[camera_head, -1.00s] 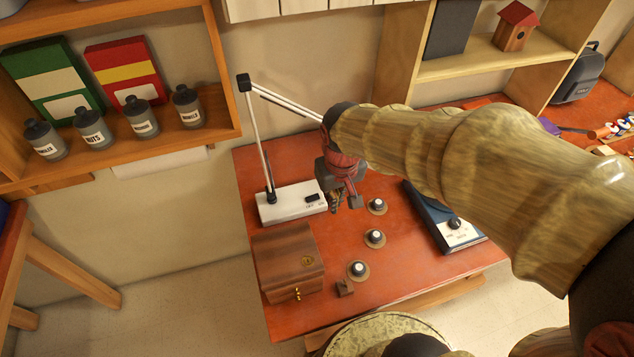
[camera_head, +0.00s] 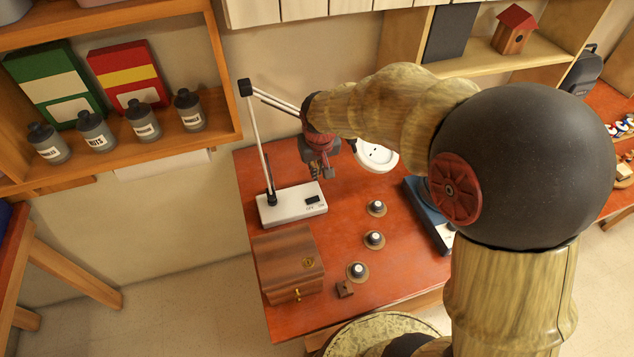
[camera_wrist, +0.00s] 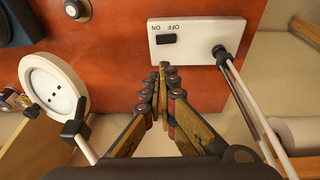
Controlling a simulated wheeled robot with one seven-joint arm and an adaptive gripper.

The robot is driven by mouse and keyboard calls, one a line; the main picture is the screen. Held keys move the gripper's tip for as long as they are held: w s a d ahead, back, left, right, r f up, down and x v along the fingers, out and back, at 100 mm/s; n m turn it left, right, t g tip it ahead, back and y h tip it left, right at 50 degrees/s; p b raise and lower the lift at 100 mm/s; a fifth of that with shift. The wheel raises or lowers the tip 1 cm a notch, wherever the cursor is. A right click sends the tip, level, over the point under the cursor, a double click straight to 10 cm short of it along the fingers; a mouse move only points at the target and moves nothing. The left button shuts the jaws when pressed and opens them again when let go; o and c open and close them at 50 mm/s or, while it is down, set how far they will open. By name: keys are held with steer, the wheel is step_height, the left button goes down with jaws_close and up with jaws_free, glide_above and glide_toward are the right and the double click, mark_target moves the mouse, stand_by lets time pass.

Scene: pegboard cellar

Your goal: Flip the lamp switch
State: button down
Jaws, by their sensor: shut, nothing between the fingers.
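The desk lamp's white base (camera_head: 285,210) stands at the left of the red tabletop. Its small black switch (camera_head: 312,199) sits near the right end of the base, with markings beside it. In the wrist view the switch (camera_wrist: 166,39) shows next to the words ON and OFF; I cannot tell which way it is tipped. The round white lamp head (camera_head: 378,157) hangs to the right on its jointed arm. My gripper (camera_head: 320,173) is shut and empty, above and behind the switch. In the wrist view my fingertips (camera_wrist: 164,68) appear just below the base, apparently apart from the switch.
A wooden box (camera_head: 288,265) stands in front of the lamp base. Several round knobs, including one near the middle (camera_head: 374,240), line the tabletop to its right. A blue device (camera_head: 428,215) lies further right, partly behind my arm. The lamp's thin arm rises close to my gripper.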

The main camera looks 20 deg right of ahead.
steer(key=b, duration=0.2)
glide_toward(317, 195)
steer(key=x, duration=0.5)
steer(key=shift+w+f, duration=0.1)
steer(key=shift+w, duration=0.35)
steer(key=shift+d+f, duration=0.1)
steer(key=shift+f, duration=0.35)
steer(key=shift+d+f, duration=0.25)
steer(key=shift+f, duration=0.3)
steer(key=shift+a+r, duration=0.1)
steer(key=shift+a+r, duration=0.25)
steer(key=shift+a, duration=0.35)
